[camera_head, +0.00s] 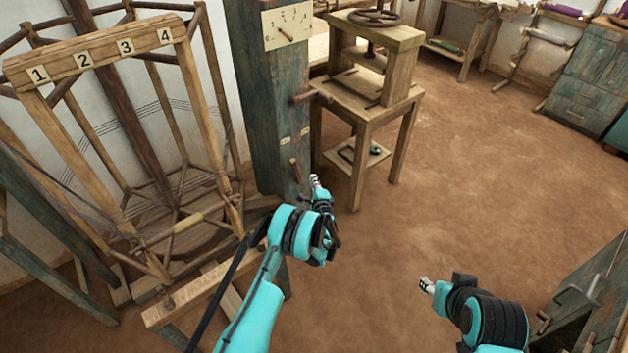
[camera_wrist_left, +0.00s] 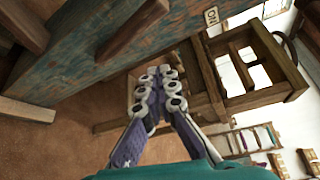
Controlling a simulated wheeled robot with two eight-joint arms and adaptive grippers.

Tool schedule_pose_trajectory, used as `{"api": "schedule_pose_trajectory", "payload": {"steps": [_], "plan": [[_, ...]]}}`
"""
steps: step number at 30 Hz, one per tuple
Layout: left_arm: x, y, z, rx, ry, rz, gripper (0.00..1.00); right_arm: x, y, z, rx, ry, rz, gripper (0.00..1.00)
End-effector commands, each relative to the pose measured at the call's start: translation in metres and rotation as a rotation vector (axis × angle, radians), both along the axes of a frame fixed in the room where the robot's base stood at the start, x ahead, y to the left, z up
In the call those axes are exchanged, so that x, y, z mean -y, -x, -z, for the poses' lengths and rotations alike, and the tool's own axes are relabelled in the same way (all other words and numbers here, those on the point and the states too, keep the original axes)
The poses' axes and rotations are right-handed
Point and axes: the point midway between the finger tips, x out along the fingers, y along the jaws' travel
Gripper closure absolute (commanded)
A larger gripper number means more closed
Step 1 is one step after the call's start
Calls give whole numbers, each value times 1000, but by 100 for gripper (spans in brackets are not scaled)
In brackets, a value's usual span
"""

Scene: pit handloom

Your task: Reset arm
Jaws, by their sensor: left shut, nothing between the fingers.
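My left gripper (camera_head: 316,184) is shut and empty, in the air beside the lower part of the blue-green wooden post (camera_head: 268,110). It also shows in the left wrist view (camera_wrist_left: 160,75), its fingers together, with the post's weathered side (camera_wrist_left: 85,60) at the upper left. My right gripper (camera_head: 427,285) is at the lower right over bare floor, well apart from any furniture. Its fingertips are small in the picture, and I cannot tell whether they are open or shut.
Wooden pegs (camera_head: 295,170) stick out of the post near my left gripper. A wooden press stand (camera_head: 362,112) is just behind it. A wooden frame numbered 1 to 4 (camera_head: 100,62) stands at left. A blue-green cabinet (camera_head: 590,320) is at lower right. The middle floor (camera_head: 470,180) is clear.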

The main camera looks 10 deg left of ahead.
Motion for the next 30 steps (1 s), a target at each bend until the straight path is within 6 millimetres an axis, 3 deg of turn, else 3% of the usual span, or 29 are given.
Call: {"api": "schedule_pose_trajectory", "payload": {"steps": [7,11,16,20,26,30], "plan": [[0,0,-2,0,3,-1,100,0,0,0,0,0,0,60],[-3,-3,-24,-2,50,-16,100,0,0,0,0,0,0,60],[-14,1,-90,-8,213,-73,100,0,0,0,0,0,0,60],[-23,18,-145,-17,362,-128,100,0,0,0,0,0,0,60],[-32,67,-216,-34,591,-214,100,0,0,0,0,0,0,60],[-34,116,-256,-48,748,-276,100,0,0,0,0,0,0,60]]}}
